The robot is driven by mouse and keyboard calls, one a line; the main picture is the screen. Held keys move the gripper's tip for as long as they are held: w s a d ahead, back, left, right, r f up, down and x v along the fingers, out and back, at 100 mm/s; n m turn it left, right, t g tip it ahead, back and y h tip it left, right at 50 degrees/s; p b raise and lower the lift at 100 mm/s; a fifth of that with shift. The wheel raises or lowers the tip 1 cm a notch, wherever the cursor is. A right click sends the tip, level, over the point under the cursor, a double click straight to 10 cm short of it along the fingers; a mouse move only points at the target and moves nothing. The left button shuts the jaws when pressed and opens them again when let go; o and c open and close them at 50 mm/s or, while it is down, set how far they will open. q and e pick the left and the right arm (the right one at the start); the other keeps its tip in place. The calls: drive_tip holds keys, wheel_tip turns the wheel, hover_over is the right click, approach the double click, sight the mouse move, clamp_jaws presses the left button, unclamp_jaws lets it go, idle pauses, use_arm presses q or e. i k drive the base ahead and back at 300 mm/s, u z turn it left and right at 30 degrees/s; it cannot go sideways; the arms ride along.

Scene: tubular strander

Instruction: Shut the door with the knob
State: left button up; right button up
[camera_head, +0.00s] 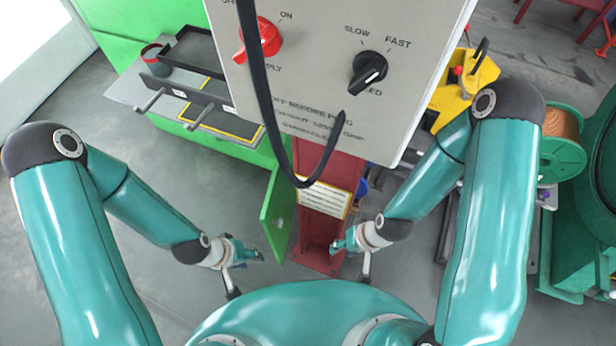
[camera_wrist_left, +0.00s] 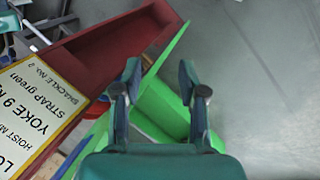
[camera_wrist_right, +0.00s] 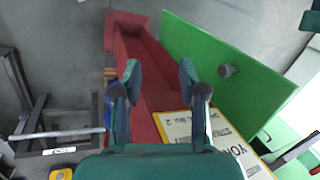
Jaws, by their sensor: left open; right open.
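The green door (camera_head: 278,215) stands open beside the red column (camera_head: 318,235) in the head view, its face turned towards the right. Its grey knob (camera_wrist_right: 226,70) sticks out of that face in the right wrist view. My left gripper (camera_head: 254,254) is open and empty, low on the left of the door. In the left wrist view the thin green door (camera_wrist_left: 170,55) lies beyond the open fingers. My right gripper (camera_head: 338,246) is open and empty on the knob side, in front of the red column. In its wrist view the knob is right of the fingers, apart from them.
A grey control panel (camera_head: 330,110) with a red switch (camera_head: 258,42), a black dial (camera_head: 369,70) and a hanging black cable (camera_head: 270,125) is above. A label plate (camera_head: 325,199) is on the column. A tray shelf (camera_head: 185,95) is left. Grey floor (camera_head: 90,215) is clear at left.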

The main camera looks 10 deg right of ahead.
sight(279, 205)
drive_tip(key=u, duration=0.1)
drive_tip(key=k, duration=1.05)
drive_tip(key=z, duration=0.3)
drive_tip(key=i, duration=0.55)
drive_tip(key=z, duration=0.1)
